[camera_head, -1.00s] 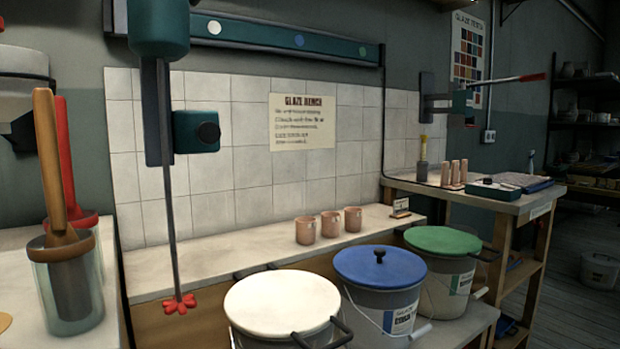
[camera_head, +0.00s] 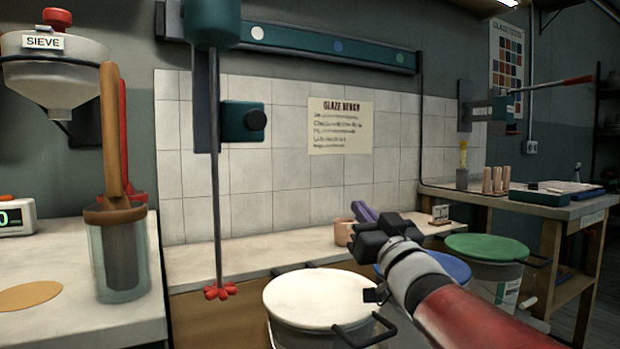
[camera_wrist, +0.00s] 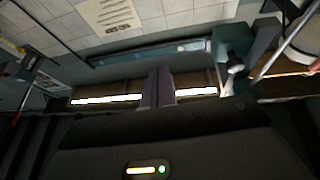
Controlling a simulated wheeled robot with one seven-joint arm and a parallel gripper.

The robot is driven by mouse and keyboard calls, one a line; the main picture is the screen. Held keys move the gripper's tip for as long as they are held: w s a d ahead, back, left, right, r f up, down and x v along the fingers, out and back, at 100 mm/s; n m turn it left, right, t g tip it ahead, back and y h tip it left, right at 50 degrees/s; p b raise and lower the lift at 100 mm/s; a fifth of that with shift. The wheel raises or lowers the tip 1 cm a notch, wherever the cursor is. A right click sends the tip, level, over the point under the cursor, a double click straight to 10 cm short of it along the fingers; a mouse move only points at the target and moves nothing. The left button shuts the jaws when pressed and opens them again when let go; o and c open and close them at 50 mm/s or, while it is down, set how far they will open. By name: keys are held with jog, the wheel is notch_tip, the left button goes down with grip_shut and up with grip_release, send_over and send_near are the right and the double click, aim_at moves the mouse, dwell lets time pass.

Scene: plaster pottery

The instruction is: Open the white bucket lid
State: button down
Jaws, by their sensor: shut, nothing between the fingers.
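The white lid (camera_head: 320,298) lies flat on a bucket at the bottom centre of the head view, with a dark handle at its right front. My gripper (camera_head: 363,211) is raised above and to the right of that bucket, its purple fingers shut and empty. It is apart from the lid. In the wrist view the shut fingers (camera_wrist: 158,88) point toward the tiled wall and shelf area; the white lid cannot be made out there. My arm hides part of the blue lid and the cups behind.
A blue lid (camera_head: 445,264) and a green lid (camera_head: 487,246) cover buckets to the right. A mixer rod with a red paddle (camera_head: 220,291) hangs left of the white lid. A pink cup (camera_head: 344,232) stands on the back ledge. A glass jar (camera_head: 120,262) stands at left.

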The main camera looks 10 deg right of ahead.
jog(key=w+a+r+n+y+p, duration=0.1)
jog(key=w+a+r, duration=0.1)
jog(key=w+r, duration=0.2)
jog(key=w+a+r+y+p, duration=0.1)
jog(key=w+a+r, duration=0.1)
jog(key=w, duration=0.6)
jog(key=shift+a+r+n+y, duration=0.35)
jog(key=shift+r+n+y, duration=0.05)
jog(key=shift+r, duration=0.45)
dwell(0.6)
